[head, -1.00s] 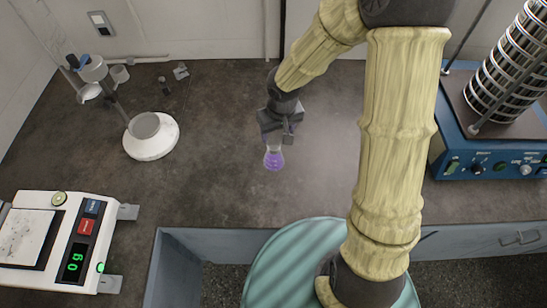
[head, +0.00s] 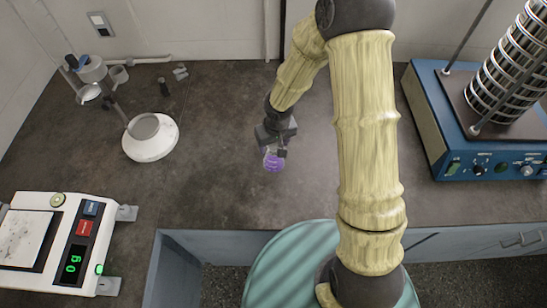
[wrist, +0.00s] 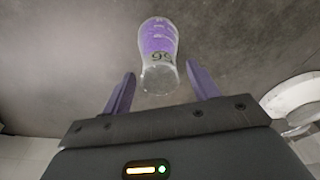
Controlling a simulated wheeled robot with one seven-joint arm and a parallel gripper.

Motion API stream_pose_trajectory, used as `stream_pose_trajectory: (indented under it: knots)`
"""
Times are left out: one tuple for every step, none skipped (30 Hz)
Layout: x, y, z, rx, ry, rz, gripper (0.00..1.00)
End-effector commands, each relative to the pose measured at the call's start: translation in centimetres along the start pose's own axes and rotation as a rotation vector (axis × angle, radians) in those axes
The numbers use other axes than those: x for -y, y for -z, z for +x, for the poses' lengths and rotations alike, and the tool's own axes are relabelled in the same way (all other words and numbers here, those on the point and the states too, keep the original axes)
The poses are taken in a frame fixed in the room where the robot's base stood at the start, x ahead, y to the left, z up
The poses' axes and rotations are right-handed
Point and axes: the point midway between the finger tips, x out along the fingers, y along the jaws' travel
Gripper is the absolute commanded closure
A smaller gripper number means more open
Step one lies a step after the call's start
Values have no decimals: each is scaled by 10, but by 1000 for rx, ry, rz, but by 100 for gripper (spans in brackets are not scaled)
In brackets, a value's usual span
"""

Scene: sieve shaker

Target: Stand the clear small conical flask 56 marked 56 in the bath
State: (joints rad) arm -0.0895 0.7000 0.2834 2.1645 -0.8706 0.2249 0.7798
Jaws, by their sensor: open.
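The small conical flask 56 (head: 273,163) is clear, with purple contents, and stands on the dark bench near the middle of the head view. In the wrist view the flask (wrist: 158,50) shows its mark, upside down, and lies just beyond and between the fingertips. My gripper (head: 277,146) is open and comes down at the flask's top; its two purple fingers (wrist: 160,88) stand apart on either side of the flask's near end. I cannot tell whether they touch it. The bath may be the white round vessel with a grey opening (head: 149,138), left of the flask.
A balance reading 0 g (head: 72,262) stands at the front left. A blue sieve shaker (head: 480,150) with a stack of sieves stands at the right. Small items and a stand (head: 92,70) are at the back left. Bench around the flask is clear.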

Motion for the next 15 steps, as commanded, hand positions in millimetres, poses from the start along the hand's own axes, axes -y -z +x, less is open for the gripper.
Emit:
stream_pose_trajectory:
  knots:
    - [1,0,6,0,1,-2,40]
    - [1,0,8,0,1,-2,40]
    - [0,0,10,0,0,-1,40]
    - [0,0,10,0,0,-1,40]
    - [0,0,10,0,0,-1,40]
    - [0,0,10,0,0,0,40]
    - [0,0,10,0,0,0,40]
    - [0,0,10,-1,0,0,40]
    - [0,0,10,-1,0,0,40]
    - [0,0,10,-1,0,0,40]
    - [0,0,10,-1,0,0,40]
    - [0,0,10,-1,1,0,40]
    - [0,0,10,-1,0,0,40]
    - [0,0,10,-1,1,0,40]
    - [0,0,10,-1,0,0,40]
